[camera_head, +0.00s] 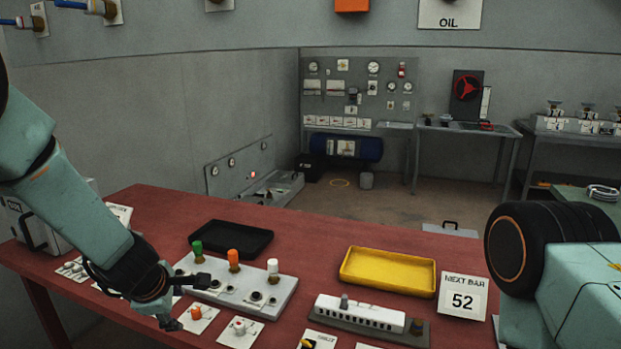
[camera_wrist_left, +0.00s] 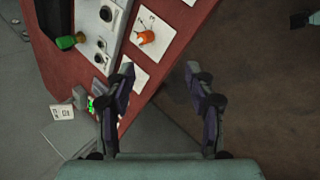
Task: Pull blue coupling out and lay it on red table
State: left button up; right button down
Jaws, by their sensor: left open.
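No blue coupling shows clearly on the red table (camera_head: 150,205). The grey socket block (camera_head: 225,290) on it holds a green coupling (camera_head: 197,250), an orange one (camera_head: 233,258) and a white one (camera_head: 273,268); other sockets look empty. My left gripper (camera_head: 186,302) is open and empty over the table's front-left part, beside the block. In the left wrist view, my open fingers (camera_wrist_left: 160,72) have nothing between them; the green coupling (camera_wrist_left: 66,42) lies beyond the left finger. My right gripper is out of view; only part of that arm shows at the right.
Cards with an orange piece (camera_head: 196,313) and a white piece (camera_head: 239,326) lie in front of the block. A black tray (camera_head: 262,236), yellow tray (camera_head: 388,270) and "52" sign (camera_head: 463,297) stand beyond. Blue-tubed fittings (camera_head: 88,7) are on the wall.

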pick_arm(q)
jog(key=w+d+r+n+t+h+p, duration=0.15)
jog(key=w+r+n+t, duration=0.35)
jog(key=r, duration=1)
jog(key=w+d+r+n+h+p, duration=0.15)
jog(key=w+r, duration=0.55)
jog(key=r, duration=0.8)
notch_tip(320, 180, up, 30)
jog(key=n+t+h+p, duration=0.3)
jog(key=n+t, duration=0.2)
jog(key=shift+s+a+f+t+h+p, duration=0.15)
jog(key=shift+a+t+h+p, duration=0.15)
jog(key=shift+a+t+p, duration=0.1)
